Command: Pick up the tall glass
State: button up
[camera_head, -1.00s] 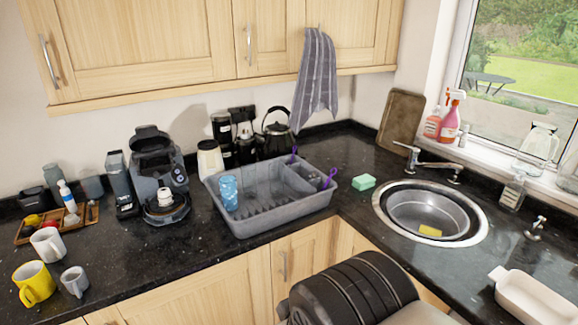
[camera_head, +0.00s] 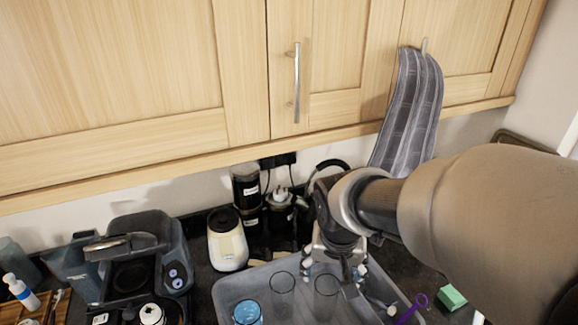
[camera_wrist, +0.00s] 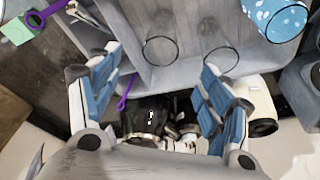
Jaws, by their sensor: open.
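Two clear glasses stand in the grey dish rack (camera_head: 228,286), a left one (camera_head: 281,290) and a right one (camera_head: 326,292). I cannot tell which is taller. A blue patterned cup (camera_head: 247,313) stands left of them. My gripper (camera_head: 338,275) is over the back right of the rack, near the right glass. In the wrist view my open gripper (camera_wrist: 160,75) has nothing between its fingers. The glasses' round rims show beyond the fingertips, one between them (camera_wrist: 160,50) and one near the right fingertip (camera_wrist: 220,60). The blue cup (camera_wrist: 275,17) is at the top right.
A cream jar (camera_head: 228,243), dark canisters (camera_head: 246,190) and a kettle (camera_head: 330,165) stand behind the rack. A coffee machine (camera_head: 135,265) is at left. A purple-handled utensil (camera_head: 410,307) and green sponge (camera_head: 452,297) are at right. Cupboards (camera_head: 150,80) hang above.

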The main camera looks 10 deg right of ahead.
aim_at(326, 297)
jog(key=shift+a+b+x, duration=0.2)
jog(key=shift+b+x, duration=2.95)
jog(key=shift+x, duration=5.55)
jog(key=shift+c, duration=0.4)
jog(key=c, duration=1.3)
